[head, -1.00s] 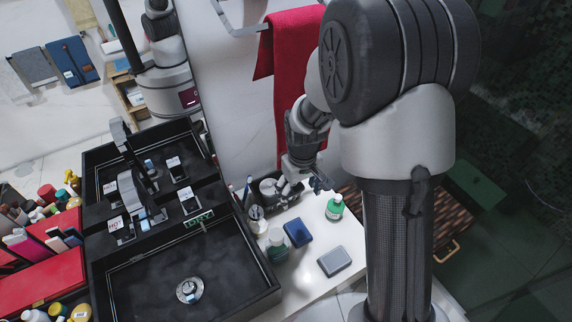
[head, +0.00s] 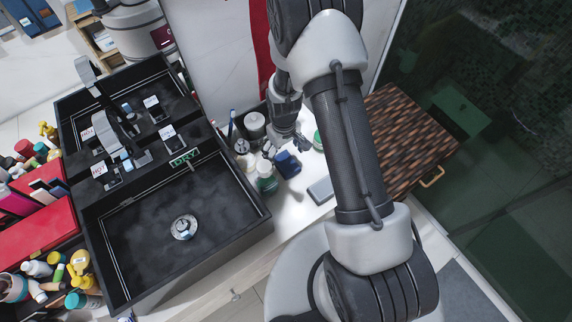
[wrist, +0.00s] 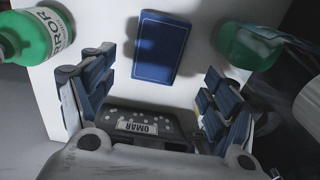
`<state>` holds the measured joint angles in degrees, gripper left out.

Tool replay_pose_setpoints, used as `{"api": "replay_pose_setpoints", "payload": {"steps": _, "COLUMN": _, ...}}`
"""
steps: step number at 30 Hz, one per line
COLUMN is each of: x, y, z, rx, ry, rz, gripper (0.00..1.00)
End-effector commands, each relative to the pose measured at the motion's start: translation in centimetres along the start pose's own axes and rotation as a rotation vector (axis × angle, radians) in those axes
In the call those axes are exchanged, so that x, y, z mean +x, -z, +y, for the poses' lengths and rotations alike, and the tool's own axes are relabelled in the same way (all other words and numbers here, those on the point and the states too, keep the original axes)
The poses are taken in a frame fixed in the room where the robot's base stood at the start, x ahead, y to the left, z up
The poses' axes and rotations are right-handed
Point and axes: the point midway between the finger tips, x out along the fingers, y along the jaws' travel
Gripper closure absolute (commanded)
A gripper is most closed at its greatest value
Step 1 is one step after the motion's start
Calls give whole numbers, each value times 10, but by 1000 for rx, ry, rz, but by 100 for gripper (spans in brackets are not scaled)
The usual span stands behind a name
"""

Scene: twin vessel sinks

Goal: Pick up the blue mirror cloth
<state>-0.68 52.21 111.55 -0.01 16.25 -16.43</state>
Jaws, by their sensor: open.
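The blue mirror cloth (head: 291,165) lies on the white counter right of the black sink, partly hidden by my gripper in the head view. In the wrist view the cloth (wrist: 160,48) is a flat dark blue rectangle with a thin pale border. My gripper (head: 283,141) hangs just above the cloth. In the wrist view my gripper (wrist: 157,72) is open and empty, its blue-padded fingers spread left and right. The cloth lies ahead of the gap between them, and I see no contact.
A grey flat block (head: 321,190) lies to the right.

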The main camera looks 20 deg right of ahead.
Motion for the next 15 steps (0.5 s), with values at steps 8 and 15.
{"api": "replay_pose_setpoints", "payload": {"steps": 8, "x": 24, "y": -5, "z": 2, "rx": 1, "ry": 1, "rz": -3, "gripper": 20}}
{"api": "replay_pose_setpoints", "payload": {"steps": 15, "x": 54, "y": -6, "z": 4, "rx": 0, "ry": 0, "rz": 0, "gripper": 20}}
